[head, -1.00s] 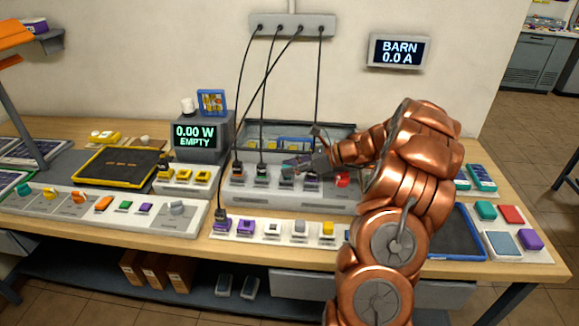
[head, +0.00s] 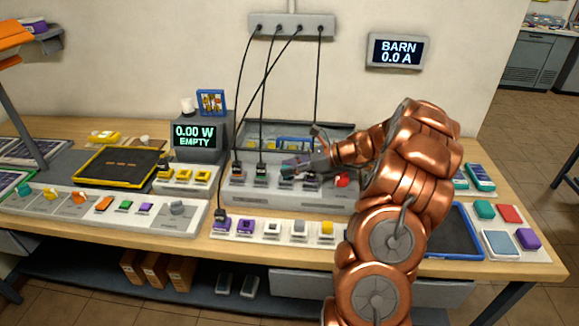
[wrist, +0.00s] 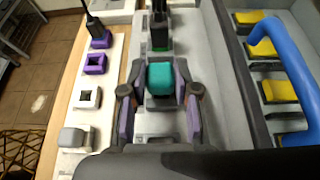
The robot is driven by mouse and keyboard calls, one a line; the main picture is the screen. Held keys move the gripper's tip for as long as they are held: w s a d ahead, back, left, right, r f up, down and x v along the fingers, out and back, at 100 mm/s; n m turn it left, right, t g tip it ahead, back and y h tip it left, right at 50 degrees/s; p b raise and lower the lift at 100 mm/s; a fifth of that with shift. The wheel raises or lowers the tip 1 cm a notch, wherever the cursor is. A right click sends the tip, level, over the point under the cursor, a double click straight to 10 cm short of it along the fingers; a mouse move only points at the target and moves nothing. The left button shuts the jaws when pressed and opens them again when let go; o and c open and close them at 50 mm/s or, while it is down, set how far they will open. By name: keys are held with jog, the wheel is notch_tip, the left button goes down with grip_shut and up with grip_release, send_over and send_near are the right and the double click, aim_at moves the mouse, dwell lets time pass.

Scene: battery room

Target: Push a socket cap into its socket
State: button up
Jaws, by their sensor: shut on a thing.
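A teal cap (wrist: 160,77) stands in the wrist view between the fingers of my gripper (wrist: 160,108). The fingers lie on either side of it and my gripper is shut on it. A dark block shows directly below the cap; I cannot tell how deep the cap sits. In the head view my gripper (head: 303,166) is over the grey socket panel (head: 265,197), with the teal cap (head: 286,173) partly hidden by it.
Cabled plugs stand left of my gripper, one with a green base (head: 261,174). A front strip (head: 258,235) holds purple, white, grey and yellow pieces. A red piece (head: 343,180) is just right. Behind is a grey tray with a blue handle (wrist: 283,60) and yellow blocks.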

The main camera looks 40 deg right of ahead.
jog(key=shift+f, duration=0.15)
dwell(0.4)
jog(key=shift+r+p, duration=0.85)
dwell(0.9)
jog(key=shift+f, duration=0.9)
dwell(0.7)
jog(key=shift+r+p, duration=0.65)
jog(key=shift+r, duration=0.2)
dwell(0.8)
jog(key=shift+f+b, duration=0.3)
jog(key=shift+f, duration=0.55)
dwell(0.7)
jog(key=o, duration=0.6)
jog(key=shift+d, duration=0.1)
